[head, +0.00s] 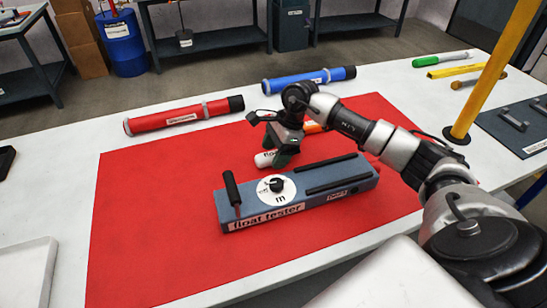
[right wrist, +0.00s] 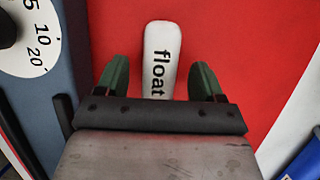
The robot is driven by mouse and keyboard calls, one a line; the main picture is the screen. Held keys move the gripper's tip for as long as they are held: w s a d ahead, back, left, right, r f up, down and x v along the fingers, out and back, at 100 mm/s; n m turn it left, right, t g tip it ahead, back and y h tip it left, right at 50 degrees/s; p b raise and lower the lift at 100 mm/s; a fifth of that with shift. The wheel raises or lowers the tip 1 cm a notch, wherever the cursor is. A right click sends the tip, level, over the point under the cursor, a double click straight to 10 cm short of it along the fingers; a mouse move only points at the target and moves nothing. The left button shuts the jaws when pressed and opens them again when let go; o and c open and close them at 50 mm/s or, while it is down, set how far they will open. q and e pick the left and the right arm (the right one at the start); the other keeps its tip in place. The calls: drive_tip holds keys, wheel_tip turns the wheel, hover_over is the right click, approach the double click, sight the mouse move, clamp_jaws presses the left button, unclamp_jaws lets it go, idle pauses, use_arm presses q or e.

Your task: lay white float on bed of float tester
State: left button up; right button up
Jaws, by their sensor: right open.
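The white float (head: 264,159) lies on the red mat (head: 140,230), behind the float tester. In the right wrist view the float (right wrist: 161,55), lettered "float", shows between the two green fingers of my right gripper (right wrist: 160,82). The fingers are apart, with red mat visible on both sides of the float. In the head view my right gripper (head: 279,155) is low over the float and hides part of it. The blue-grey float tester (head: 300,205) has a black lever at its left, a white dial and black rails on top. My left gripper is out of view.
A red tube (head: 184,117) and a blue tube (head: 309,80) lie behind the mat. A yellow post (head: 490,75) stands at the right, near a dark plate (head: 515,128). A white tray (head: 25,275) is at front left. The mat's left part is clear.

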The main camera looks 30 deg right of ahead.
sight(270, 157)
drive_tip(key=shift+f, duration=0.15)
idle(0.3)
drive_tip(key=c, duration=1)
drive_tip(key=shift+r, duration=0.5)
drive_tip(key=r, duration=0.2)
drive_tip(key=s+r, duration=0.1)
drive_tip(key=r, duration=0.1)
drive_tip(key=shift+d+r, duration=0.1)
drive_tip(key=shift+d, duration=0.05)
drive_tip(key=s+r, duration=0.2)
drive_tip(key=s, duration=0.1)
drive_tip(key=s+d+r+b, duration=0.1)
drive_tip(key=s+r, duration=0.1)
drive_tip(key=s, duration=0.2)
drive_tip(key=s+r, duration=0.2)
drive_tip(key=s, duration=0.1)
drive_tip(key=shift+s+d+r+b, duration=0.15)
drive_tip(key=shift+s+d+b, duration=0.1)
drive_tip(key=shift+d+b, duration=0.1)
